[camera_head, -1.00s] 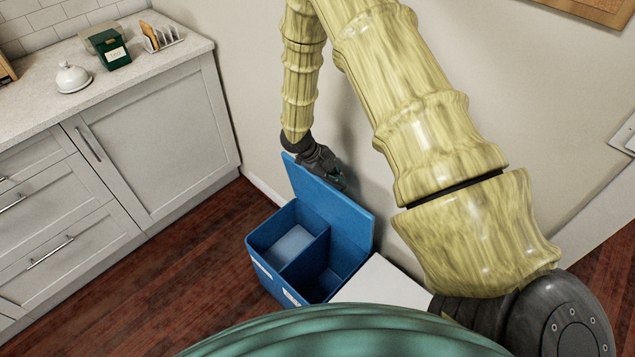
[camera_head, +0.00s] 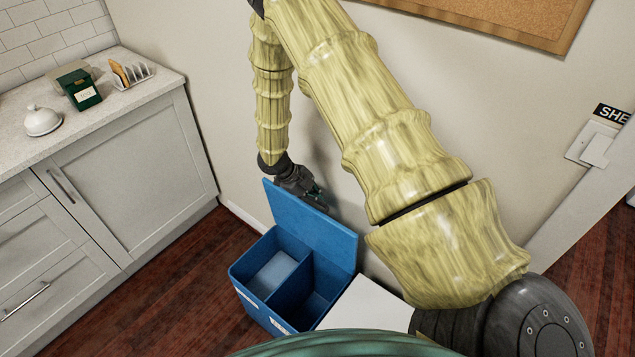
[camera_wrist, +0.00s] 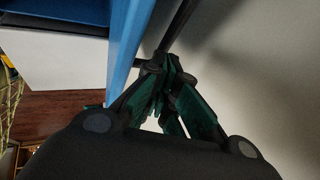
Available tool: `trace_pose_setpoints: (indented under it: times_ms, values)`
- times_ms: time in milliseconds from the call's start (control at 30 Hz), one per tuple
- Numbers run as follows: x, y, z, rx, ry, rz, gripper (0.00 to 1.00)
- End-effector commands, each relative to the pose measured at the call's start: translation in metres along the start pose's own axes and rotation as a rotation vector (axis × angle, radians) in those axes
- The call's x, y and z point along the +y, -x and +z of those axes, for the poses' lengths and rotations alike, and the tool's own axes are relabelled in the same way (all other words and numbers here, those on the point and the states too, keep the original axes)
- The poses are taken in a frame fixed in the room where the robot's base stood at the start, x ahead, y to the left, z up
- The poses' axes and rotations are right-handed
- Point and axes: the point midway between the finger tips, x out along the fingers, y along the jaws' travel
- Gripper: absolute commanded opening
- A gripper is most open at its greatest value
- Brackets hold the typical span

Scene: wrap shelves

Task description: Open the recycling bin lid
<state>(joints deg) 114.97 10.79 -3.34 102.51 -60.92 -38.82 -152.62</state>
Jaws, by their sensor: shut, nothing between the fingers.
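The blue recycling bin (camera_head: 262,312) stands on the floor against the wall, with two compartments open to view. Its blue lid (camera_head: 312,222) is raised and stands upright along the wall side of the bin. My gripper (camera_head: 318,200) is shut and empty, at the top edge of the lid on its wall side. In the wrist view the shut fingers (camera_wrist: 168,75) point into the gap between the blue lid (camera_wrist: 128,50) and the wall. I cannot tell whether they touch the lid.
A white surface (camera_head: 365,302) adjoins the bin on the right. Grey cabinets (camera_head: 125,195) with a counter (camera_head: 150,92) stand to the left. The counter holds a dark green box (camera_head: 84,92), a white domed dish (camera_head: 43,121) and a rack (camera_head: 130,73). Wooden floor (camera_head: 185,265) is clear before the cabinets.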

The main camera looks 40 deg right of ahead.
Motion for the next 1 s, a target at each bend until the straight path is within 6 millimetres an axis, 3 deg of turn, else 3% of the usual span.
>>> trace_pose_setpoints:
  times_ms: [600,1000]
  values:
    - [-0.020,0.064,-0.016,0.005,-0.011,0.005,0.00]
    - [-0.020,0.067,-0.018,0.007,-0.022,0.011,0.00]
